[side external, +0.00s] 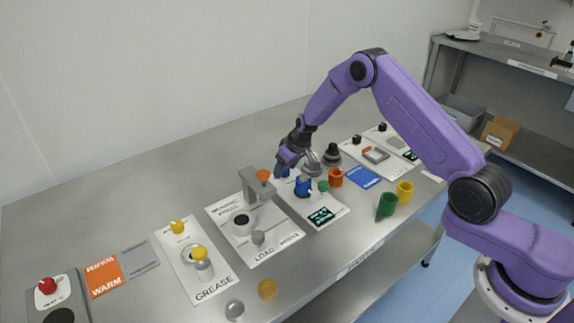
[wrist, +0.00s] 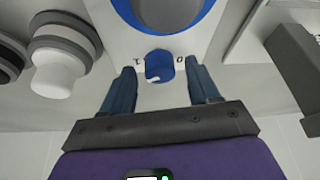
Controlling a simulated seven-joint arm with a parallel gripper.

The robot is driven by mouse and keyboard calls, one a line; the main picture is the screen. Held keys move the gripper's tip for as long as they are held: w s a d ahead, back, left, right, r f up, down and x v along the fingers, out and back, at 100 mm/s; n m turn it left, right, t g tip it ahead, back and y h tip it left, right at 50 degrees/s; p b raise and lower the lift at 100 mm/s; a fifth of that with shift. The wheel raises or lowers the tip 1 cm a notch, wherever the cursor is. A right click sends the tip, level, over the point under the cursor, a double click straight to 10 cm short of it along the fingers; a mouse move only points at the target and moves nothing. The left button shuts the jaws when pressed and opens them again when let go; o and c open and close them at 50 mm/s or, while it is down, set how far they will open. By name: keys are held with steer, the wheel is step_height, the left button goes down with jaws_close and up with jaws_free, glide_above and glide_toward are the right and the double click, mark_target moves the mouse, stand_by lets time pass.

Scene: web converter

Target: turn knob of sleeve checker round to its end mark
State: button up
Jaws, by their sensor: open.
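The sleeve checker appears to be the white panel (side external: 334,204) with a small green-lit display and a blue holder (side external: 303,187). In the wrist view its small blue knob (wrist: 159,64) sits between two printed marks, with a white patch at its lower edge. A larger blue ring (wrist: 204,38) around a grey part lies just beyond. My gripper (wrist: 162,75) is open, one finger on each side of the knob, with gaps on both sides. In the side view my gripper (side external: 283,170) is over the panel's back end, and the knob cannot be made out there.
A grey press (side external: 253,187) with an orange knob stands close to the left of my gripper. Grey and black round parts (side external: 332,155) are close on its right. The table's back is clear.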

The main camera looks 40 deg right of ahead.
steer(key=shift+r, duration=0.1)
steer(key=v, duration=1.7)
steer(key=shift+a+r, duration=0.1)
steer(key=shift+r, duration=0.1)
steer(key=s+a+r+n+g+y, duration=0.1)
steer(key=s+a+r+n, duration=0.15)
steer(key=s+a, duration=0.45)
steer(key=s+a+r+n+g, duration=0.2)
steer(key=s+a+n, duration=0.1)
steer(key=s, duration=0.8)
steer(key=s+d+n, duration=0.2)
steer(key=s+d, duration=0.1)
steer(key=s, duration=0.9)
steer(key=s+d+n+g+h, duration=0.1)
steer(key=s+d+n, duration=0.2)
steer(key=s, duration=0.9)
steer(key=shift+d+r, duration=0.3)
steer(key=shift+r, duration=0.15)
